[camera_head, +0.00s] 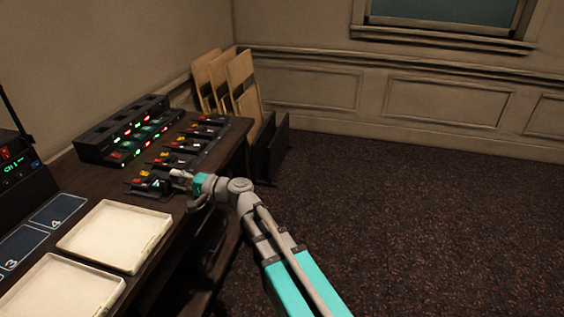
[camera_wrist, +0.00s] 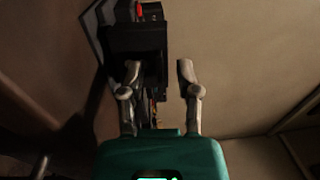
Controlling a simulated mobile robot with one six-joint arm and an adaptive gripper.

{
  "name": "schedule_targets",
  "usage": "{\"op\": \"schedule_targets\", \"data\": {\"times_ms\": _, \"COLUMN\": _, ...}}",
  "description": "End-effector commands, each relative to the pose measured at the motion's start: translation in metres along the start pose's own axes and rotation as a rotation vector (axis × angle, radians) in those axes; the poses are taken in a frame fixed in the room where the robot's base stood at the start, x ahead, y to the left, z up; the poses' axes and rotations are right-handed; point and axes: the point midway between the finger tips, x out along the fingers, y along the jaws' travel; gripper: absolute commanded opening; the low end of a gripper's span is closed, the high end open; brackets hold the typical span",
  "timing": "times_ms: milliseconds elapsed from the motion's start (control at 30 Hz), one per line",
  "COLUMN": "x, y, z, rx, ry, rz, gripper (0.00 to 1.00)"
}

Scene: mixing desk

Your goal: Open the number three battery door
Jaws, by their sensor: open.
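Several small black units with coloured red, yellow and green parts stand in a row along the desk, one of them a middle unit (camera_head: 175,159). The numbers and the battery doors are too small to read, so I cannot tell which is number three. My gripper (camera_head: 178,175) is over the nearest unit (camera_head: 148,185), at the desk's right edge. In the wrist view my gripper (camera_wrist: 160,72) has its two fingers apart. A dark box-like unit (camera_wrist: 138,42) with a red part lies ahead, near the left finger. I cannot tell whether they touch.
A black rack (camera_head: 122,130) with red and green lights stands behind the row. Two pale trays (camera_head: 118,235) and dark numbered mats (camera_head: 58,210) lie in front on the desk. A lit radio (camera_head: 22,170) is at left. Leaning boards stand beyond the desk. The floor at right is clear.

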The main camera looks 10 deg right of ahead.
Motion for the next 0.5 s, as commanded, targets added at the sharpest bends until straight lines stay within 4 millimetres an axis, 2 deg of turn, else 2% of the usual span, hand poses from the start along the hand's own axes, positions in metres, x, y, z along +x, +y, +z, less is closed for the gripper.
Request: {"op": "schedule_targets", "data": {"times_ms": 500, "x": 0.0089, "y": -0.0109, "z": 0.0000, "rx": 0.000, "ry": -0.002, "rz": 0.173, "gripper": 0.43}}
